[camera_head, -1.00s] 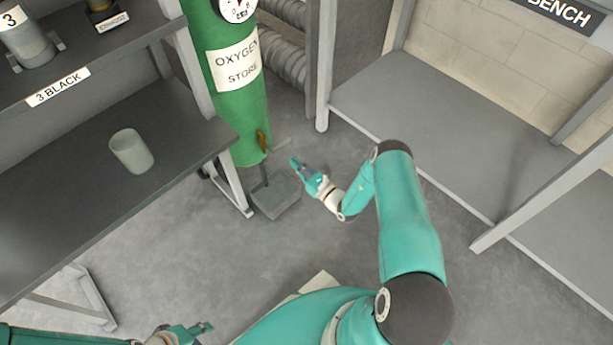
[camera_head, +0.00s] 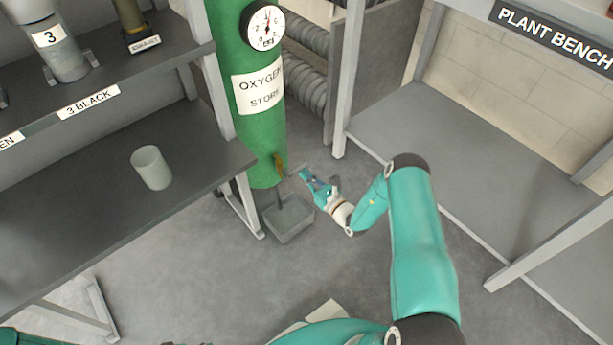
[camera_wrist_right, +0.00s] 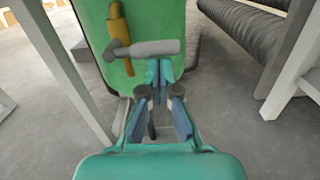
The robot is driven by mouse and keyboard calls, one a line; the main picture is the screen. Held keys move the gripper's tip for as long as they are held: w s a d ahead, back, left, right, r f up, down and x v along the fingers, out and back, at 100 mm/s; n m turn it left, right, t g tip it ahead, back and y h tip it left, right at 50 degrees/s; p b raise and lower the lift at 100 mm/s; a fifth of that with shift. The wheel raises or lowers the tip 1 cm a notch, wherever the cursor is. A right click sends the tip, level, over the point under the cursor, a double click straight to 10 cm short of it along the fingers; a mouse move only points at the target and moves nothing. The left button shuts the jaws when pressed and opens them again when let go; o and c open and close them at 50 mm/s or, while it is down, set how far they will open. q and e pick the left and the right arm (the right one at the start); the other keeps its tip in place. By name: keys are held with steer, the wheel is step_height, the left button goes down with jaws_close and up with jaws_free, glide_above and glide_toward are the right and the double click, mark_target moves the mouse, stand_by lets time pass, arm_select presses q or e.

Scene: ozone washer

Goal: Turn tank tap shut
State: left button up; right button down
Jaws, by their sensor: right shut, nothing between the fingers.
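The green oxygen store tank (camera_head: 258,130) stands upright left of centre in the head view. Its brass tap (camera_head: 279,165) is low on the tank's front and shows in the wrist view (camera_wrist_right: 119,28). The tap's grey lever (camera_wrist_right: 148,48) lies roughly level across the wrist view, reaching right from the brass body. My right gripper (camera_head: 303,174) is shut and empty, right of the tap. In the wrist view its fingertips (camera_wrist_right: 158,72) meet just below the lever; I cannot tell whether they touch it.
A grey tray (camera_head: 290,226) sits on the floor below the tap. A dark shelf with a pale cup (camera_head: 151,167) is on the left. The grey plant bench (camera_head: 430,110) is on the right. Ribbed hoses (camera_head: 305,80) lie behind the tank. Open floor lies in front.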

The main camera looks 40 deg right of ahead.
steer(key=shift+w+d+r, duration=0.1)
steer(key=shift+r, duration=0.3)
steer(key=shift+f, duration=0.1)
